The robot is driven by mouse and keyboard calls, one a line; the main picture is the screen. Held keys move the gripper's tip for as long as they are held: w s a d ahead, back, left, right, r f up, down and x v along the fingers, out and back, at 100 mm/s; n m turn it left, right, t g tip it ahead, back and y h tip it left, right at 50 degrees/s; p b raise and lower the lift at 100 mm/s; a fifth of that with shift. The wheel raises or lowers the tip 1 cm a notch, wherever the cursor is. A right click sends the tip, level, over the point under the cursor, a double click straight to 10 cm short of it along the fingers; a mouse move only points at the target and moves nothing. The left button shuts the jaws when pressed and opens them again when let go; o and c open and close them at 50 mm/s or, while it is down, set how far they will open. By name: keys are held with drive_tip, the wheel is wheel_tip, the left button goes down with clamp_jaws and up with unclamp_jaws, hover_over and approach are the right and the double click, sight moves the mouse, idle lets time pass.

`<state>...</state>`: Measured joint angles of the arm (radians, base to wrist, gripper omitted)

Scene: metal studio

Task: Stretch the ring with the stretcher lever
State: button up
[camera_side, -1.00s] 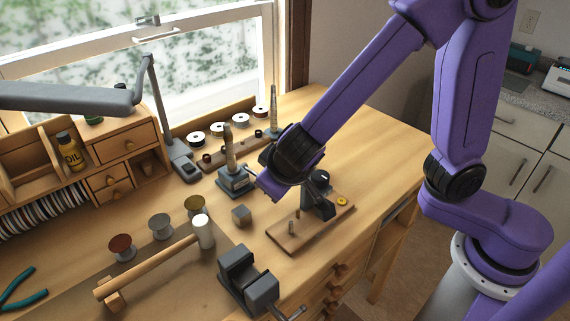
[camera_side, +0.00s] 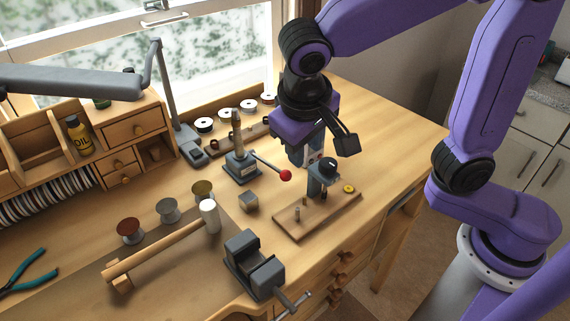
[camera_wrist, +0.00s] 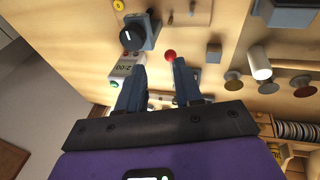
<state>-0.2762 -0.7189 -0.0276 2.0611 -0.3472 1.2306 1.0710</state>
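The ring stretcher (camera_side: 241,168) stands on the bench with a grey base and an upright tapered post. Its lever slants out to the right and ends in a red knob (camera_side: 286,175). The knob (camera_wrist: 170,57) shows in the wrist view between and beyond my fingers; the stretcher is partly hidden there by the right finger. I cannot make out a ring on the post.
A wooden board (camera_side: 333,211) with a black-dialled tool (camera_side: 322,172) stands close to my gripper. A metal cube (camera_side: 248,201), vise (camera_side: 255,262) and mallet (camera_side: 165,247) are nearer the front. The bench's right side is fairly clear.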

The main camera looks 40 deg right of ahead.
sight(267, 164)
drive_tip(key=w+d+r+m+g+y, duration=0.1)
drive_tip(key=w+d+r+y, duration=0.15)
drive_tip(key=w, duration=0.25)
drive_tip(key=w+d+r+g+y, duration=0.2)
drive_tip(key=w+d+y, duration=0.1)
drive_tip(key=w, duration=0.1)
drive_tip(key=x, duration=1.1)
drive_tip(key=w+x, duration=0.1)
drive_tip(key=x, duration=0.5)
drive_tip(key=shift+d, duration=0.25)
clamp_jaws()
drive_tip(key=shift+s+a, duration=0.1)
drive_tip(key=shift+s, duration=0.1)
